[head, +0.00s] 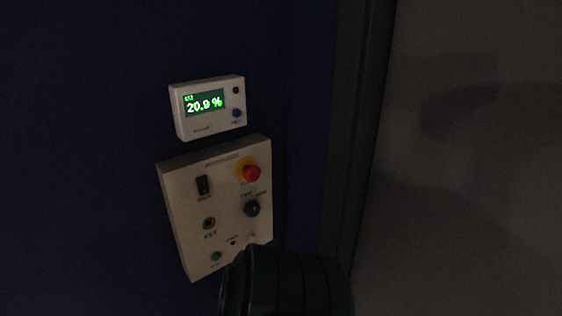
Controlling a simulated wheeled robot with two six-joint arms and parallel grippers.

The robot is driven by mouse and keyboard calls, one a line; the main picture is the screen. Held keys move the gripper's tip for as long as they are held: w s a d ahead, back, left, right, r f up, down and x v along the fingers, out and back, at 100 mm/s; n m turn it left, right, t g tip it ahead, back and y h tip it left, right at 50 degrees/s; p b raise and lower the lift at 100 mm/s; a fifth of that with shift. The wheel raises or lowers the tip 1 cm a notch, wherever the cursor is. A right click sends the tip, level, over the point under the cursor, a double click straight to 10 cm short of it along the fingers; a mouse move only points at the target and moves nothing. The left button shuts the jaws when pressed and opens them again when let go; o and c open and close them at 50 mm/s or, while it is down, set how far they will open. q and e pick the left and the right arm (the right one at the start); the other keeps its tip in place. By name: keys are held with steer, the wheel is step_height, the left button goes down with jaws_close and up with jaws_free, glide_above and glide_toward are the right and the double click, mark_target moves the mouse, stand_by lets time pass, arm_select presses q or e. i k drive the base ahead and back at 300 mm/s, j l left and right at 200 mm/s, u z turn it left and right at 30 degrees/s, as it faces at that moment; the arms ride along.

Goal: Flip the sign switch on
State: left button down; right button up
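A beige control panel (188,233) is mounted on the dark blue wall and looks slightly tilted in the head view. A black rocker switch (203,185) sits at its upper left, with a small label under it too blurred to read. I cannot tell which way the rocker is set. The panel also carries a red mushroom button (252,173) on a yellow ring, a black rotary knob (252,208), a round key-like switch (209,223) and a green button (215,256). A dark rounded arm part of mine covers the panel's lower right corner. Neither gripper is visible.
A white meter (208,107) reading 20.9 % in green hangs just above the panel. A dark vertical frame (351,130) stands to the right, with a grey wall (470,200) beyond it bearing shadows. The wall left of the panel is clear.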

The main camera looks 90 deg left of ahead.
mark_target(203, 188)
steer(key=u, duration=3.1)
